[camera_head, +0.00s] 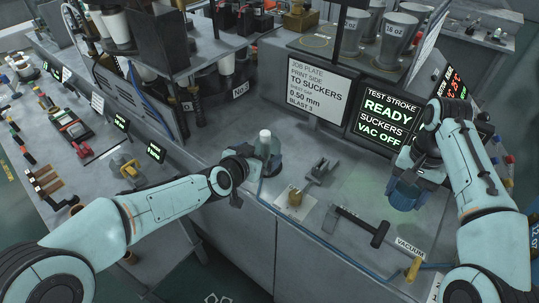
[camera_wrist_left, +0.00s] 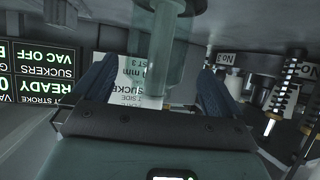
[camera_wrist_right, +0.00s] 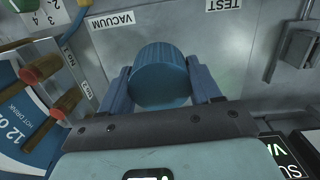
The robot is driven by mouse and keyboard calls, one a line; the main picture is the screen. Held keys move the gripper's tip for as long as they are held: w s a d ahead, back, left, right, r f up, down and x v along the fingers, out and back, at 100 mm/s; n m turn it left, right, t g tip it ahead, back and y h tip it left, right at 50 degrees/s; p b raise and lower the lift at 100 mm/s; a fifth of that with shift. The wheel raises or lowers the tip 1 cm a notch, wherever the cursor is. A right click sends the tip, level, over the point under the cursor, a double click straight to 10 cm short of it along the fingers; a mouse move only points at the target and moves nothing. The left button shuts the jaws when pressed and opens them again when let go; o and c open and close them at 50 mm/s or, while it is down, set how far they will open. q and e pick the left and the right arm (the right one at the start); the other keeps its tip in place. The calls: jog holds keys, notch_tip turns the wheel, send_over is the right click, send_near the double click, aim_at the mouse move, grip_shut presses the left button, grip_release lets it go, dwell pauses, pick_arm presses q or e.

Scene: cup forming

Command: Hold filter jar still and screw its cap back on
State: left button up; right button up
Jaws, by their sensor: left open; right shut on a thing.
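The filter jar (camera_head: 266,146) is a clear bluish vessel with a pale top, standing upright on the bench in the head view. It also shows in the left wrist view (camera_wrist_left: 158,48), where the picture is upside down. My left gripper (camera_head: 258,162) is at the jar, its two fingers (camera_wrist_left: 155,85) spread wide on either side of it. I cannot tell whether either finger touches it. My right gripper (camera_head: 418,172) is shut on the blue ribbed cap (camera_head: 405,194), above the bench at the right. The cap (camera_wrist_right: 161,78) sits between both fingers in the right wrist view.
A blue hose (camera_head: 310,243) runs along the front edge. Screens (camera_head: 385,120) and a job plate (camera_head: 318,88) stand behind.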

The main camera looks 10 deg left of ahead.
aim_at(267, 131)
pick_arm(q)
jog(key=x, duration=0.5)
jog(key=shift+d, duration=0.2)
pick_arm(e)
jog(key=shift+f, duration=0.2)
pick_arm(q)
jog(key=shift+c, duration=0.3)
